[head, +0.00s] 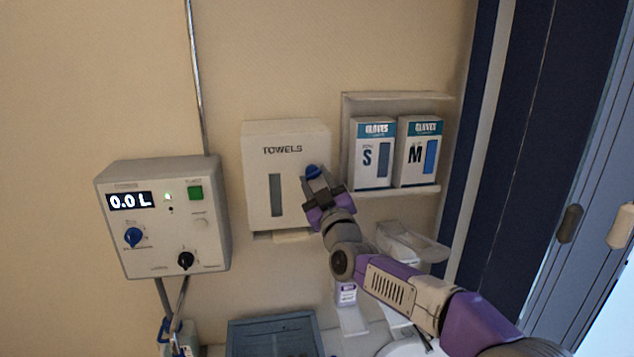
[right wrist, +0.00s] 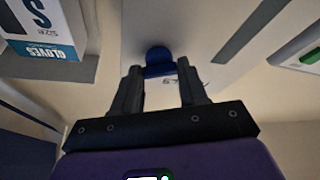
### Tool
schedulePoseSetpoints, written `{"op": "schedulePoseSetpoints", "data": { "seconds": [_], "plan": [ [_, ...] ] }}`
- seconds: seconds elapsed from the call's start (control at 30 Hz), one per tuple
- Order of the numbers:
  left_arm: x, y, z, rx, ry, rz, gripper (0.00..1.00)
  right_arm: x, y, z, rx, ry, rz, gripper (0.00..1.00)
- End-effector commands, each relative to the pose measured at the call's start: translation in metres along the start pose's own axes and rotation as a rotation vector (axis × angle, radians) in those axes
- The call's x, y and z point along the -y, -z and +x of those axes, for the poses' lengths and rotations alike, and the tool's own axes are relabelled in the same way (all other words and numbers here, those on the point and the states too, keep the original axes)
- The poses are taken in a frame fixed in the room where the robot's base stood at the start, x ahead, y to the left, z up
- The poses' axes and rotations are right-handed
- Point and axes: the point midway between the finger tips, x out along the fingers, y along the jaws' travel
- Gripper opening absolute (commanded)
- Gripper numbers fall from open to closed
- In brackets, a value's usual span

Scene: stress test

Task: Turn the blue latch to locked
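The blue latch (head: 313,171) is a small rounded knob on the right side of the white towel dispenser (head: 262,180), which hangs on the wall. My right gripper (head: 317,184) reaches up to the latch from below right. In the right wrist view the two dark fingers (right wrist: 161,82) stand apart with a clear gap. The latch (right wrist: 158,58) shows in line with this gap, at or just past the fingertips. I cannot tell whether a finger touches it. Small lettering beside the latch is partly hidden. My left gripper is not in view.
A shelf (head: 395,191) with two glove boxes marked S (head: 371,150) and M (head: 417,150) is close on the right. A grey control box (head: 150,255) with knobs and a 0.0 L display is on the left. A blue-grey bin (head: 240,336) stands below.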

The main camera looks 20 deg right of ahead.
Motion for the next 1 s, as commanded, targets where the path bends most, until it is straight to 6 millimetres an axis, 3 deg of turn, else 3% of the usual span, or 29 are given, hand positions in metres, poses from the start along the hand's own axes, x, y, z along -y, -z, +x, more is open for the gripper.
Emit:
{"op": "schedulePoseSetpoints", "data": {
  "seconds": [0.03, 0.1, 0.37, 0.6, 1.0],
  "plan": [
    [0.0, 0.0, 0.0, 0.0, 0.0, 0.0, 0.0, 0.0, 0.0, 0.0, 0.0, 0.0, 0.0, 0.22],
    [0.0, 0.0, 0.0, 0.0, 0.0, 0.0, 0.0, 0.0, 0.0, 0.0, 0.0, 0.0, 0.0, 0.12],
    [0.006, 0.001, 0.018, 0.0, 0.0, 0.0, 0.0, 0.004, -0.002, -0.001, -0.004, -0.029, 0.073, 0.12],
    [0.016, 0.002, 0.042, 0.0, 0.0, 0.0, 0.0, 0.006, -0.001, -0.001, -0.004, -0.119, 0.295, 0.12],
    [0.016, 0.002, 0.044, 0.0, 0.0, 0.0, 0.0, 0.004, 0.001, 0.001, 0.001, -0.173, 0.417, 0.12]
  ]
}}
